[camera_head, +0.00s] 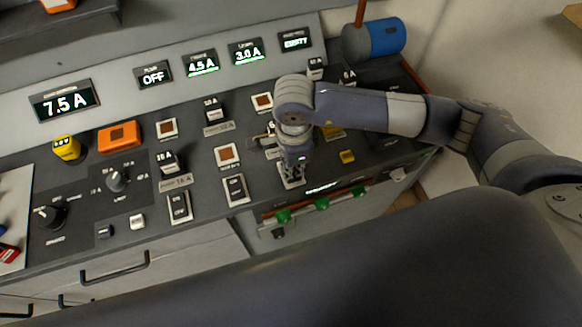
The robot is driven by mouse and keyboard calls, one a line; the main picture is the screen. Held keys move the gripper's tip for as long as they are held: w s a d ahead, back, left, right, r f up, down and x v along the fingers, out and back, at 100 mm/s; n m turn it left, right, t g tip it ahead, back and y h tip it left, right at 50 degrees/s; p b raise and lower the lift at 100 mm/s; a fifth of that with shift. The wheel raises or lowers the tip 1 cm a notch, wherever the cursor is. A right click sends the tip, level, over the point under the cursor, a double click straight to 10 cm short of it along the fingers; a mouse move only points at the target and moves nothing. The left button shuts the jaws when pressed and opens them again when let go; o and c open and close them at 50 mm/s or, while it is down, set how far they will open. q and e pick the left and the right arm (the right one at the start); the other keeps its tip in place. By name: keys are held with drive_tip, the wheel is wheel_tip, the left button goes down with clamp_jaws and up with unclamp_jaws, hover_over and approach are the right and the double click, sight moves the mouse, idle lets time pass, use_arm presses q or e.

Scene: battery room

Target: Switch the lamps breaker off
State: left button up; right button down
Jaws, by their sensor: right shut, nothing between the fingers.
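Several rocker breakers stand along the front of the dark sloped panel (75,215). The left rocker (179,208) and the middle rocker (236,190) are in clear view. A third rocker (289,183), in line with the display reading 3.0 A (246,53), is partly hidden by my right gripper (292,172). That gripper is shut and empty, pointing down over this rocker; I cannot tell if it touches. The labels are too small to read surely, and this rocker's position is hidden. My left gripper is out of view.
Other displays show 7.5 A (64,101), OFF (154,74), 4.5 A (202,63) and EMPTY (294,40). Knobs (117,180) and an orange block (119,137) sit at left. A rail with green pieces (322,203) runs below the gripper.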

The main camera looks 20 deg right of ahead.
drive_tip(key=shift+f+b, duration=0.45)
idle(0.3)
drive_tip(key=shift+r+p, duration=1.65)
drive_tip(key=shift+r, duration=1.9)
